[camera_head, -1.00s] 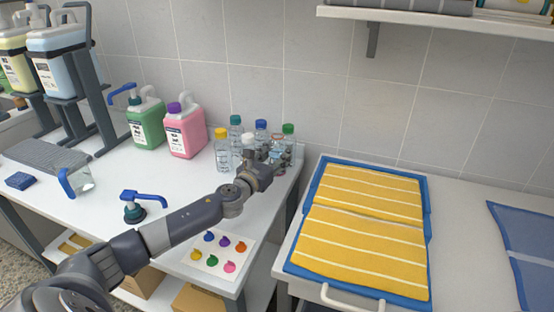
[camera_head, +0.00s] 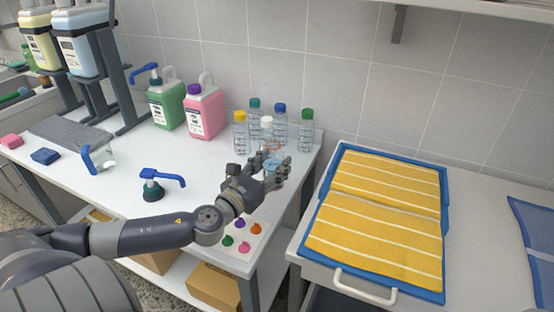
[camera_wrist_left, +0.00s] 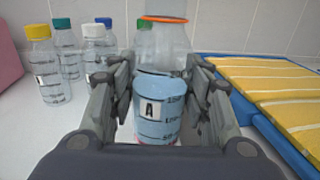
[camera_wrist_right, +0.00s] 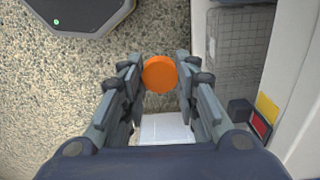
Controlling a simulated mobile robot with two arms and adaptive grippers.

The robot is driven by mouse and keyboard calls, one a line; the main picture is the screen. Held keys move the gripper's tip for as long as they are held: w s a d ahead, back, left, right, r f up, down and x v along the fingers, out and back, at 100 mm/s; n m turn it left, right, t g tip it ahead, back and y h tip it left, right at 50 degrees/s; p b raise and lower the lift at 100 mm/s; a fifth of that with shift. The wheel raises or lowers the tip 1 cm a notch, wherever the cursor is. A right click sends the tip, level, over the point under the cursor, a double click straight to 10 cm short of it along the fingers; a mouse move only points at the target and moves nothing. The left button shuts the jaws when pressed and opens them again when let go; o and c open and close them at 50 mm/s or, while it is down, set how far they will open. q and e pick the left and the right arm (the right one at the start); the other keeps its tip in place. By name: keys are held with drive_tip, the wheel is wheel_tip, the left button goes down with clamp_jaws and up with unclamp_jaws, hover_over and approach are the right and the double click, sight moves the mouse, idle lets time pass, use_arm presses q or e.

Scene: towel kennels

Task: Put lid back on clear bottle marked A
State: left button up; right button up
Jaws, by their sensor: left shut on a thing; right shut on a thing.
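The clear bottle marked A (camera_wrist_left: 171,128) holds blue liquid, has an orange ring at its neck and shows no lid. My left gripper (camera_wrist_left: 160,82) is shut around its sides, and the bottle looks upright. In the head view the left gripper (camera_head: 272,176) holds the bottle (camera_head: 275,160) over the right end of the white table, in front of the other bottles. In the right wrist view, my right gripper (camera_wrist_right: 160,70) is shut on an orange lid (camera_wrist_right: 159,74), above the speckled floor. The right gripper is outside the head view.
Several capped clear bottles stand behind bottle A, including a yellow-capped one (camera_head: 240,132) and a green-capped one (camera_head: 306,130). A pump top (camera_head: 152,184) stands at the table's front. A blue tray (camera_head: 430,292) with yellow striped towels is on the right counter.

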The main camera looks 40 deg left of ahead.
use_arm(q)
drive_tip(key=shift+s, duration=0.25)
drive_tip(key=shift+o, duration=0.2)
drive_tip(key=c, duration=0.4)
use_arm(e)
drive_tip(key=shift+s, duration=0.1)
